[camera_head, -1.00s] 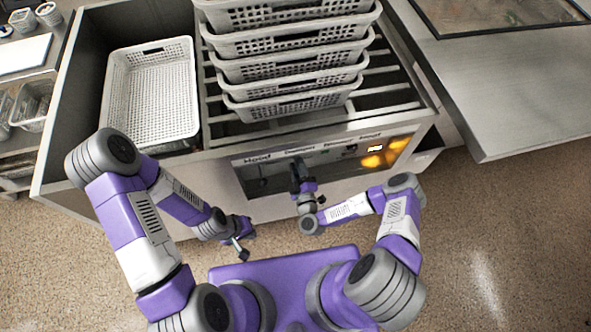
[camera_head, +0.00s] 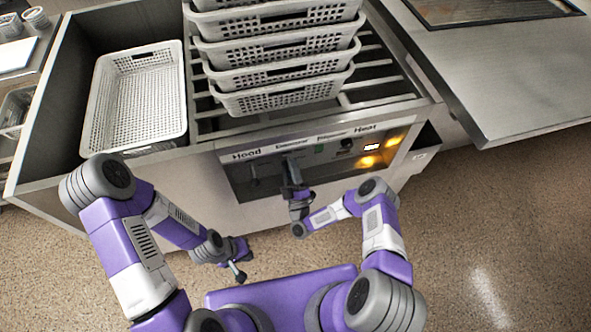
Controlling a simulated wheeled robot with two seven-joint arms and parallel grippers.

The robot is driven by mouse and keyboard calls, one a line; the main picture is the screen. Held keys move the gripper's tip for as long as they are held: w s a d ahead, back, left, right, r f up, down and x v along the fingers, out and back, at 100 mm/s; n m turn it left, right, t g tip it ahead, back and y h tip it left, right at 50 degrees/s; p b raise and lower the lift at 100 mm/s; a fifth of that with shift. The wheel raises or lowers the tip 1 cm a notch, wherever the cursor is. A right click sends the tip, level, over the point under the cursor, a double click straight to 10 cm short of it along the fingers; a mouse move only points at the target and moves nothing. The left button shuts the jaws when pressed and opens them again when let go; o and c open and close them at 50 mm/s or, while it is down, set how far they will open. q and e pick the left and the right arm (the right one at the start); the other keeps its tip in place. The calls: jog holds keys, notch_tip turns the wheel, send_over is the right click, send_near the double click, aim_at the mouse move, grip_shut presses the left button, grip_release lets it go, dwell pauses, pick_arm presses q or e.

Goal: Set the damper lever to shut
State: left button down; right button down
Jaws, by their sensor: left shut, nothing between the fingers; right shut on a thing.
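The control panel (camera_head: 275,192) is recessed in the front of the grey counter unit, with a row of labels above it. My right gripper (camera_head: 290,166) is at the panel, below the second label, which looks like "Damper". It is shut on what appears to be the damper lever; the gripper hides most of it, so its setting cannot be read. My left gripper (camera_head: 238,272) is shut and empty, low in front of the unit and away from the panel.
A dark lever (camera_head: 254,172) stands under the "Hood" label. A black knob (camera_head: 346,144), a lit display (camera_head: 372,147) and orange glowing lights are to the right. Stacked baskets (camera_head: 285,97) and a single white basket (camera_head: 137,97) sit above. The floor at right is clear.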

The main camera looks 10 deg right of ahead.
dwell(0.3)
jog(key=c, duration=0.8)
grip_release()
jog(key=shift+f, duration=0.1)
jog(key=p+v, duration=0.1)
jog(key=v, duration=0.6)
jog(key=shift+s+f+p, duration=0.1)
jog(key=shift+s+p, duration=0.1)
jog(key=shift+p, duration=0.15)
